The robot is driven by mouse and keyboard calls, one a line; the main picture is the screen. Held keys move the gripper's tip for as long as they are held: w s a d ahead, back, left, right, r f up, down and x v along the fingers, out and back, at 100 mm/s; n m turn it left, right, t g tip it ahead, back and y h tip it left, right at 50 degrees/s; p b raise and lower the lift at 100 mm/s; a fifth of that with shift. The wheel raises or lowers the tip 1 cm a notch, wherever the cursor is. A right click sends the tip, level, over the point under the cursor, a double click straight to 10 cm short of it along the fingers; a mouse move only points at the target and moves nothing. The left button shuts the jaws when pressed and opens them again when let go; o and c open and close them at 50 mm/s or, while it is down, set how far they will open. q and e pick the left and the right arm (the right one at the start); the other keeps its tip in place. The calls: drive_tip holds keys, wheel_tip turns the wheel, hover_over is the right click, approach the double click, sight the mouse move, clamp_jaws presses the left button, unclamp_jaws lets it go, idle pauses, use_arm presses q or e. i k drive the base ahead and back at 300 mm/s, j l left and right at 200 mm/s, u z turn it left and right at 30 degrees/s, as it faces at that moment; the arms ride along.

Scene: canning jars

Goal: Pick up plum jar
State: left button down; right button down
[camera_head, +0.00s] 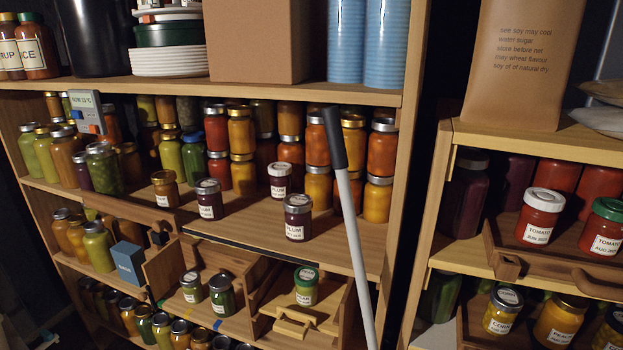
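Several dark purple jars stand on the middle shelf. The front plum jar (298,223) has a silver lid and a white label and stands upright near the shelf's front edge. A second plum jar (281,180) stands behind it, with a label reading PLUM. A third dark jar (209,199), its label also seeming to read PLUM, stands to the left at the front. Neither of my grippers is in view, and nothing holds these jars.
A grey pole with a black grip (351,205) leans in front of the shelf (255,222), right of the plum jars. Stacked orange and yellow jars (319,160) stand behind. Open wooden drawers (270,300) stick out below. A tomato jar (538,217) stands at right.

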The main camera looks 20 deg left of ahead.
sight(209, 197)
drive_tip(key=i+j+u, duration=0.15)
drive_tip(key=i+j, duration=0.25)
drive_tip(key=j, duration=0.2)
drive_tip(key=i+j+u, duration=0.15)
drive_tip(key=i+j, duration=0.3)
drive_tip(key=j, duration=0.15)
